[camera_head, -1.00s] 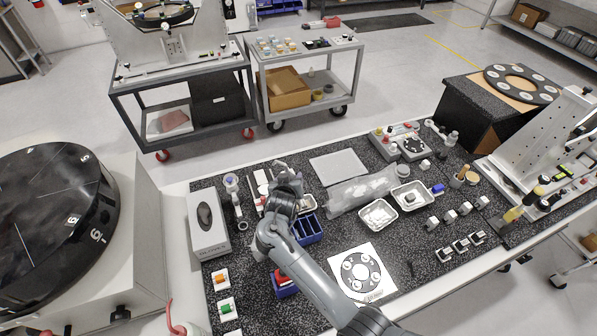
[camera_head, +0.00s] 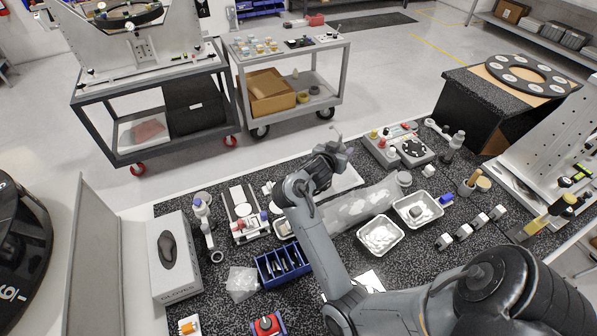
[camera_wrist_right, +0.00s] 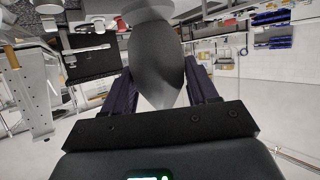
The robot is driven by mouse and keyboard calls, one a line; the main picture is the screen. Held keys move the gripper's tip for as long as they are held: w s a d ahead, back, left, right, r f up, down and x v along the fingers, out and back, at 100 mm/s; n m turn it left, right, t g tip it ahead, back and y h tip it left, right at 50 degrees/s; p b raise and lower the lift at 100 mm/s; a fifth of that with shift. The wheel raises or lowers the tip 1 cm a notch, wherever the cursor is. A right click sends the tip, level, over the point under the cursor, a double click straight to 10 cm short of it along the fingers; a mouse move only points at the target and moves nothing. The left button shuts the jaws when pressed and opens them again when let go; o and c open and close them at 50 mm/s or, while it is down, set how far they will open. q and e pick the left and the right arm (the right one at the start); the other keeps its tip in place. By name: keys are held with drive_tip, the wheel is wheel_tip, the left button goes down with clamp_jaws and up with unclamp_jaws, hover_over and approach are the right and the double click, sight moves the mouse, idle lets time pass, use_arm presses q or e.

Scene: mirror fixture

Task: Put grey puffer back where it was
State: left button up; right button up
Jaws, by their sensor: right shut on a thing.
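The grey puffer (camera_wrist_right: 157,62) is a smooth dark-grey bulb. In the right wrist view it sits between the two dark fingers of my right gripper (camera_wrist_right: 160,84), which is shut on it. In the head view my right gripper (camera_head: 334,152) is raised over the back part of the speckled table, in front of a pale flat tray. The puffer is small and partly hidden by the gripper there; a thin tip shows above it. My left gripper is not in view.
On the speckled table (camera_head: 205,315) are a blue divided bin (camera_head: 283,264), a white box with a dark oval opening (camera_head: 172,262), metal trays (camera_head: 381,236), a bottle (camera_head: 201,208) and a red-knobbed control box (camera_head: 400,146). Grey carts (camera_head: 155,84) stand behind, across open floor.

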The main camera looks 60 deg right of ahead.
drive_tip(key=w+f, duration=0.3)
drive_tip(key=w+f+b, duration=0.1)
drive_tip(key=w+f, duration=0.2)
drive_tip(key=w, duration=0.1)
drive_tip(key=w+a+f+b, duration=0.1)
drive_tip(key=w+f, duration=0.2)
drive_tip(key=w, duration=0.1)
drive_tip(key=shift+f, duration=0.6)
drive_tip(key=shift+f, duration=0.2)
drive_tip(key=o, duration=0.7)
